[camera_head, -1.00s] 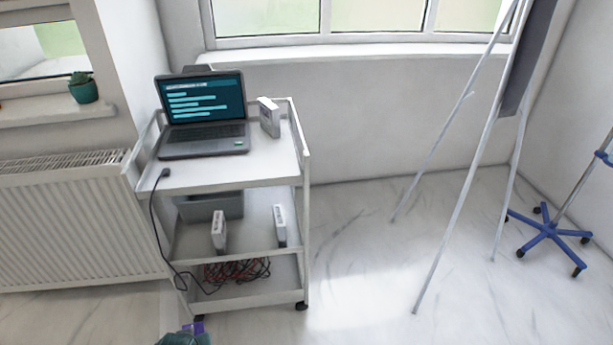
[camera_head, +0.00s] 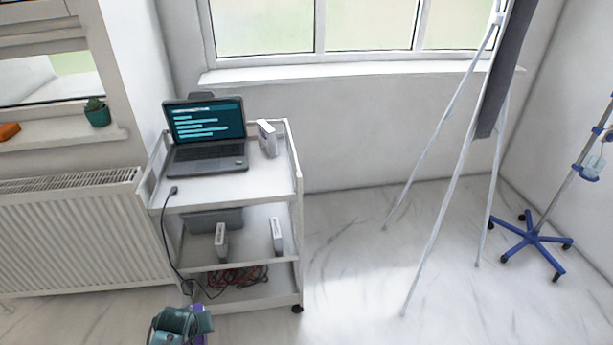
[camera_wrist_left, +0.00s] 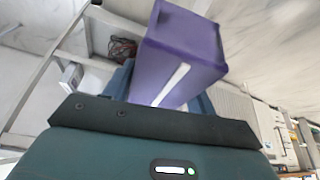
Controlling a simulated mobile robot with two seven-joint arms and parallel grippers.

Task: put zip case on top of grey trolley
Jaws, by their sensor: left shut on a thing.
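The grey trolley (camera_head: 235,186) stands below the window, with a laptop (camera_head: 206,134) and a small white box (camera_head: 267,138) on its top shelf. The front part of that shelf is bare. My left gripper (camera_wrist_left: 160,90) is shut on a purple case, which I take as the zip case (camera_wrist_left: 182,50), in the left wrist view. In the head view the gripper is at the bottom edge, in front of and below the trolley top, and only a sliver of the purple case (camera_head: 199,312) shows beside it. My right gripper is not in view.
The trolley's lower shelves hold a grey bin (camera_head: 212,217), two white boxes and red and black cables (camera_head: 238,277). A black cord hangs down the trolley's left front. A radiator (camera_head: 75,235) is at left, an easel (camera_head: 455,165) and a blue-footed stand (camera_head: 531,243) at right.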

